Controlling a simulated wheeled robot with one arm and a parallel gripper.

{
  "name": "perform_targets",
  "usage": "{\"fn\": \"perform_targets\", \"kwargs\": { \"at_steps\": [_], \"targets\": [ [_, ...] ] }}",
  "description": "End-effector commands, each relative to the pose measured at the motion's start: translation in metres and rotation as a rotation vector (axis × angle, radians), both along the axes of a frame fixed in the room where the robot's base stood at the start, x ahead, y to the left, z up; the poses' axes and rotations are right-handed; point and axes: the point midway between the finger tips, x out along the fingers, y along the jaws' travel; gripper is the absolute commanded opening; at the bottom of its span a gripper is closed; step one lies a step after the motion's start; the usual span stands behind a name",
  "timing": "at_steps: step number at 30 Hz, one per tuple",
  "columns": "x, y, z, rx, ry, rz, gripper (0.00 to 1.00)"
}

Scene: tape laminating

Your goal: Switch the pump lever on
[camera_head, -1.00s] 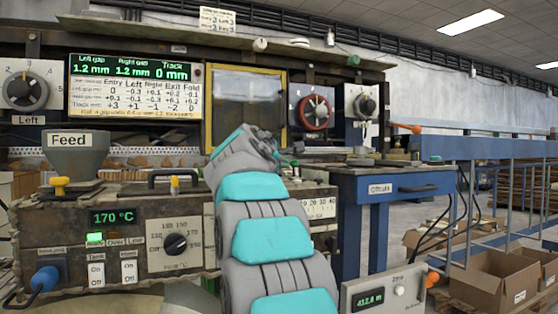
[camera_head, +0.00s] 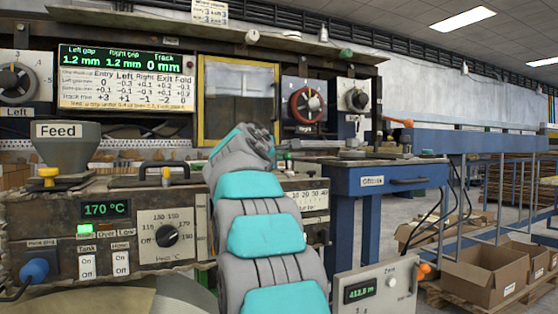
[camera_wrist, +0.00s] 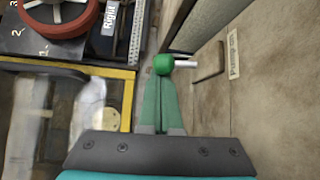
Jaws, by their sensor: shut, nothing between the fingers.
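In the wrist view a green ball knob (camera_wrist: 163,64) sits on the end of a short silver rod (camera_wrist: 185,64). It stands near a "Pump" label (camera_wrist: 233,53) on a brown panel, so it appears to be the pump lever. My gripper (camera_wrist: 161,80) is shut and empty, its green fingers pointing at the knob. The fingertips are right at the knob's near side; I cannot tell whether they touch it. In the head view my arm hides the gripper, and I cannot make out the lever there.
A red handwheel (camera_wrist: 60,14) with a "Right" label and a yellow-framed window (camera_wrist: 127,100) lie left of my gripper. A dark bracket handle (camera_wrist: 209,62) stands out right of the knob. In the head view, a blue bench (camera_head: 343,190) is right of my arm, with cardboard boxes (camera_head: 490,275) on the floor.

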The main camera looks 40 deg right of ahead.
Motion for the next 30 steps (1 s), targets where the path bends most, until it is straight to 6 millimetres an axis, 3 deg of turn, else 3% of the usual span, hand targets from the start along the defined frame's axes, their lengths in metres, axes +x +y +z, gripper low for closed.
{"fn": "perform_targets", "kwargs": {
  "at_steps": [30],
  "targets": [
    [-0.024,0.004,0.005,-0.012,-0.049,-0.003,0.0]
  ]
}}
